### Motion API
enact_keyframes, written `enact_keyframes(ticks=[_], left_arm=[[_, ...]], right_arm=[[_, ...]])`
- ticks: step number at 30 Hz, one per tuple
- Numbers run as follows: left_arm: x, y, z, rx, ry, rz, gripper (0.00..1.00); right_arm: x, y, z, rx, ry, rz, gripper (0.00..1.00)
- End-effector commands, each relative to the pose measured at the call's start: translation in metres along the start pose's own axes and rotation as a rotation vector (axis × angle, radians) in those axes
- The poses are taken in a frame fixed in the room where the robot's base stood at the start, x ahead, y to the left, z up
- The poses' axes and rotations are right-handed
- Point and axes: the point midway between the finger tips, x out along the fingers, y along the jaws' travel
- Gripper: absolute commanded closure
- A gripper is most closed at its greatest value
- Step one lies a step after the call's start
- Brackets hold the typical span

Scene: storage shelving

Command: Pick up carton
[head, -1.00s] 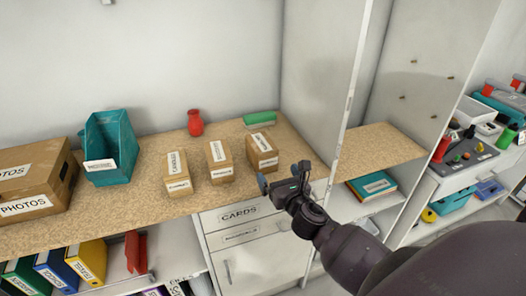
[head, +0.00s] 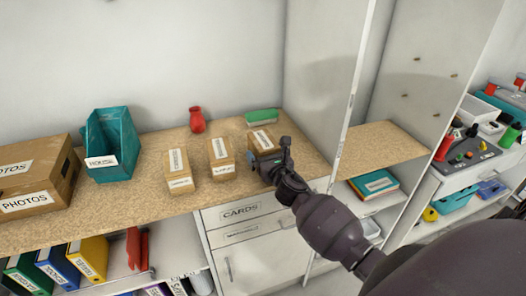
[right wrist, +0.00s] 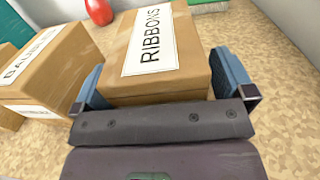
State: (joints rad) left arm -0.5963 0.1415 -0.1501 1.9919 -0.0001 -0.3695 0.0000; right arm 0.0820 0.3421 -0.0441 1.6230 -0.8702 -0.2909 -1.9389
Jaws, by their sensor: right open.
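Three small brown cartons with white labels stand in a row on the counter. The right-hand carton (head: 262,140) is labelled RIBBONS in the right wrist view (right wrist: 190,40). The middle carton (head: 221,159) also shows at the left of the right wrist view (right wrist: 40,80). The left-hand carton (head: 178,171) stands farther left. My right gripper (head: 270,166) is open at the near side of the RIBBONS carton. In the right wrist view its blue fingers (right wrist: 162,84) stand on either side of that carton. The carton's lower front is hidden by the gripper. My left gripper is out of view.
A red vase (head: 197,120) and a green object (head: 262,115) stand behind the cartons. A teal bin (head: 112,150) and a large PHOTOS box (head: 38,178) stand to the left. A tall white panel (head: 325,75) rises right of the counter.

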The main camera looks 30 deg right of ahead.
Motion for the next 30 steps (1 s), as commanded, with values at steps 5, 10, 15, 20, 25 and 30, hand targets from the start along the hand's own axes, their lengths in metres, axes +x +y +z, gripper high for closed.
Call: enact_keyframes(ticks=[5,10,15,20,25,30], left_arm=[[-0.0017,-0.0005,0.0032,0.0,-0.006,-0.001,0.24],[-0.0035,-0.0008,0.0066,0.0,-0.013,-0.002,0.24],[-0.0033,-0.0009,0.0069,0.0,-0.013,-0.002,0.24],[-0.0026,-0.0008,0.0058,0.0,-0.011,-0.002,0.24],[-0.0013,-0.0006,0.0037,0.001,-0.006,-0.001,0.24],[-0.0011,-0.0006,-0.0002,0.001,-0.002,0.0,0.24]], right_arm=[[0.0078,0.0001,0.0001,0.001,0.001,0.0,0.0],[0.0076,0.0001,0.0001,0.0,0.0,0.0,0.0],[0.0074,0.0001,0.0,0.0,0.001,0.0,0.24],[0.0074,0.0001,0.0,0.0,0.001,0.0,0.49],[0.0074,0.0001,0.0003,0.0,0.0,0.0,0.54],[0.0076,-0.0002,0.0046,-0.001,-0.001,0.001,0.54]])
